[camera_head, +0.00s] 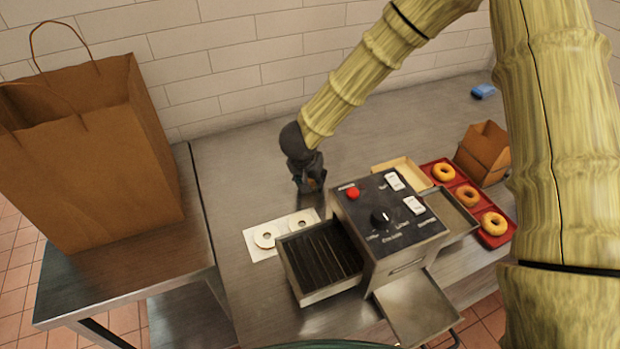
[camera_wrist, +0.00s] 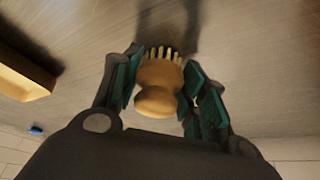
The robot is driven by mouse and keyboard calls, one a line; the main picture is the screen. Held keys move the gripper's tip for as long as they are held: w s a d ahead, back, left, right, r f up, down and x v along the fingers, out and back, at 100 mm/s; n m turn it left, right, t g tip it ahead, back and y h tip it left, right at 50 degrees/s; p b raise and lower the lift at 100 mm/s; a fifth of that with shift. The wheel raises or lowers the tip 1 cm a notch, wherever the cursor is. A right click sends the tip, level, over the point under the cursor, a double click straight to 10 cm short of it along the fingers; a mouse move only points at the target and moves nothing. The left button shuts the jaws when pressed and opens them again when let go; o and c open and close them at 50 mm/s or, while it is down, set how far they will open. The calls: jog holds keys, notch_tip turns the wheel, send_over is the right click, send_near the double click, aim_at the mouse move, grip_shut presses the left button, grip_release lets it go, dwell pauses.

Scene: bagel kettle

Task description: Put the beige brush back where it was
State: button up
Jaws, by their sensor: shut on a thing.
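The beige brush (camera_wrist: 158,90) has a round knob-like handle and a row of pale bristles. In the wrist view it sits between the green-padded fingers of my gripper (camera_wrist: 160,85), which is shut on it. The bristles point towards the grey metal table; I cannot tell whether they touch it. In the head view my gripper (camera_head: 309,183) is low over the table, behind and left of the toaster machine. The brush is hidden there by the gripper.
The toaster machine (camera_head: 385,222) stands right of my gripper. A red tray (camera_head: 510,228) holds doughnuts at right, beside a small brown bag (camera_head: 483,153). A blue item (camera_head: 483,91) lies at back. Table left of my gripper is clear (camera_head: 235,185).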

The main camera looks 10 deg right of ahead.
jog(key=shift+f, duration=0.15)
jog(key=o, duration=1.1)
jog(key=shift+c, duration=0.2)
jog(key=b+v, duration=0.1)
jog(key=v, duration=1.1)
